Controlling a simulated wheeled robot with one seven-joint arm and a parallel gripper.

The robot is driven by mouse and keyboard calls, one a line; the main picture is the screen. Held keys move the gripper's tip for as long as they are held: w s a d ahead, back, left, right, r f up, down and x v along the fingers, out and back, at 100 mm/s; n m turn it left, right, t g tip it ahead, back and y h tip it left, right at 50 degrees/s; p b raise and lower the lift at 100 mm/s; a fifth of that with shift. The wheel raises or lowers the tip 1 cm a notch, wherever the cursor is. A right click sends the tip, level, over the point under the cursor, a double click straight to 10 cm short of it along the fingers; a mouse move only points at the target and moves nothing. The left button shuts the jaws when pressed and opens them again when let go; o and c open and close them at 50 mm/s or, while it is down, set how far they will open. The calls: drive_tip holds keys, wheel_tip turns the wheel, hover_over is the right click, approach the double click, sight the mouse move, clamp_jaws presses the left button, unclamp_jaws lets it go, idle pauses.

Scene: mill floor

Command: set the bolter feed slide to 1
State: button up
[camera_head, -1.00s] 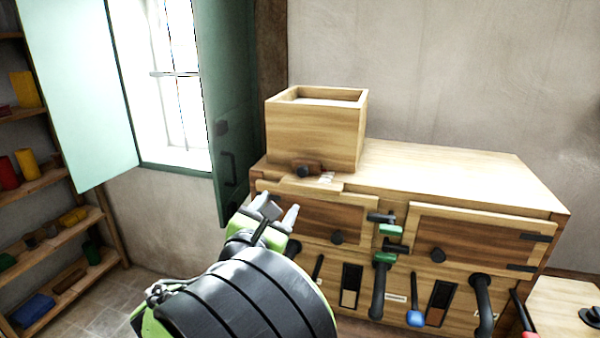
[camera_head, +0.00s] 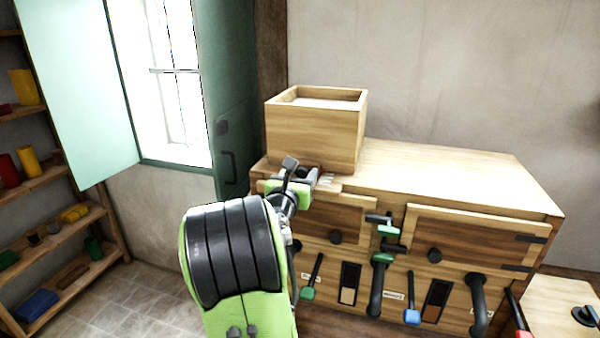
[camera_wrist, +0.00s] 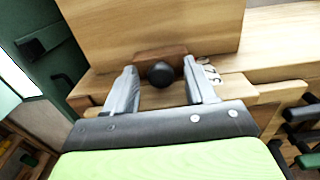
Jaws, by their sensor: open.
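The bolter is a wooden chest (camera_head: 440,178) with a wooden box hopper (camera_head: 315,138) on its left end. At the hopper's foot is the feed slide, a small brown wooden piece (camera_wrist: 146,57) with a round black knob (camera_wrist: 160,74). Number marks (camera_wrist: 211,73) lie just right of the knob; I cannot read them clearly. My gripper (camera_head: 303,172) is at the slide, hiding most of it in the head view. In the wrist view my gripper (camera_wrist: 162,88) is open, one finger on each side of the knob, with gaps on both sides.
The chest's front carries doors with knobs, a green-and-black handle (camera_head: 381,258), a green-tipped lever (camera_head: 308,293) and a blue-tipped lever (camera_head: 412,316). A green shutter (camera_head: 233,110) stands left of the hopper. The chest's top right of the hopper is clear.

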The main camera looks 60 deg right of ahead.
drive_tip(key=shift+d, duration=0.1)
clamp_jaws()
drive_tip(key=shift+a+p, duration=0.4)
unclamp_jaws()
drive_tip(key=shift+a, duration=0.1)
drive_tip(key=s+a+b, duration=0.2)
drive_tip(key=a+b, duration=0.1)
drive_tip(key=a, duration=1.2)
drive_tip(key=shift+s+a, duration=0.2)
drive_tip(key=shift+s, duration=0.1)
